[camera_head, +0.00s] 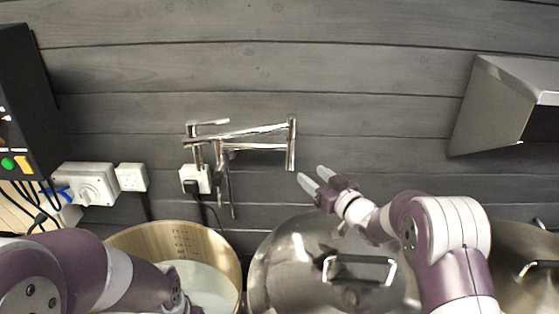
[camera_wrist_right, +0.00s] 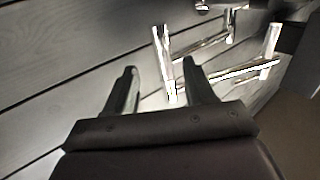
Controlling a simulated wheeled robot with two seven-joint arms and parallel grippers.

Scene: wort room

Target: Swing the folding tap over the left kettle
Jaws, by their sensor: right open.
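The chrome folding tap (camera_head: 240,140) is mounted on the grey plank wall. Its jointed arm reaches to the right and ends in a vertical spout (camera_head: 291,145). The left kettle (camera_head: 225,240) is open, with pale contents, and stands below and left of the spout. My right gripper (camera_head: 312,180) is open and empty, just right of and below the spout in the head view. In the right wrist view the spout (camera_wrist_right: 163,60) shows beyond and between the open fingers (camera_wrist_right: 160,80); contact cannot be told. My left arm covers the kettle's front left; its gripper is not seen.
A lidded steel kettle (camera_head: 290,270) with a handle stands in the middle, under my right forearm. Another lidded kettle (camera_head: 520,245) is at the right. Sockets (camera_head: 90,185) and a control box (camera_head: 25,100) are at left; a steel hood (camera_head: 495,100) hangs upper right.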

